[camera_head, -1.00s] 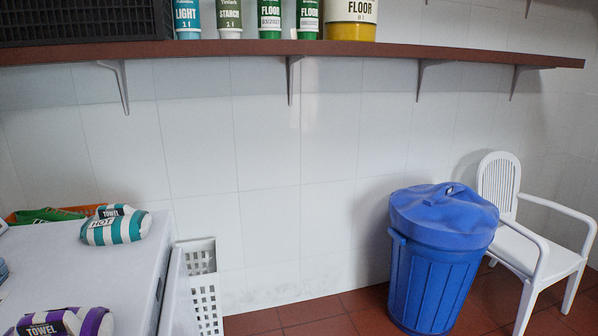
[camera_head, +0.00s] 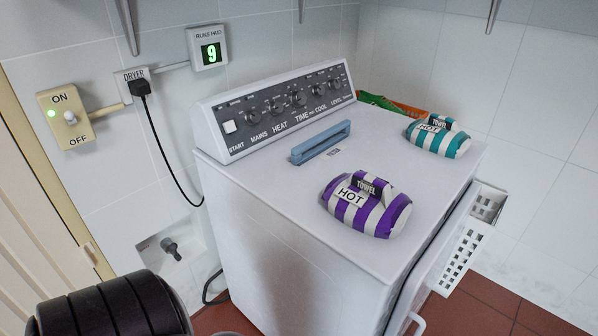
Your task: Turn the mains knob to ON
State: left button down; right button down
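The white dryer (camera_head: 270,215) stands in the middle, with a dark control panel (camera_head: 287,107) along its raised back. The mains knob (camera_head: 252,117) is a small dark knob above the label MAINS, between a white START button (camera_head: 230,127) and the HEAT knob (camera_head: 275,107). Its pointer is too small to read. A beige wall switch (camera_head: 68,116) marked ON and OFF is at the left, with a green light lit beside ON. Neither gripper is in view; a black part at the bottom left looks like my arm.
A purple-striped towel roll (camera_head: 366,205), a teal-striped one (camera_head: 437,136) and a blue-grey bar (camera_head: 321,143) lie on the dryer top. A black plug (camera_head: 140,88) sits in the DRYER socket. A counter (camera_head: 211,53) reads 9. A white basket (camera_head: 472,235) is at the right.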

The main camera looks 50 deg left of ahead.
aim_at(252, 117)
jog(key=k+j+u, duration=0.1)
jog(key=u, duration=1)
jog(key=l+u, duration=0.1)
jog(key=l, duration=0.55)
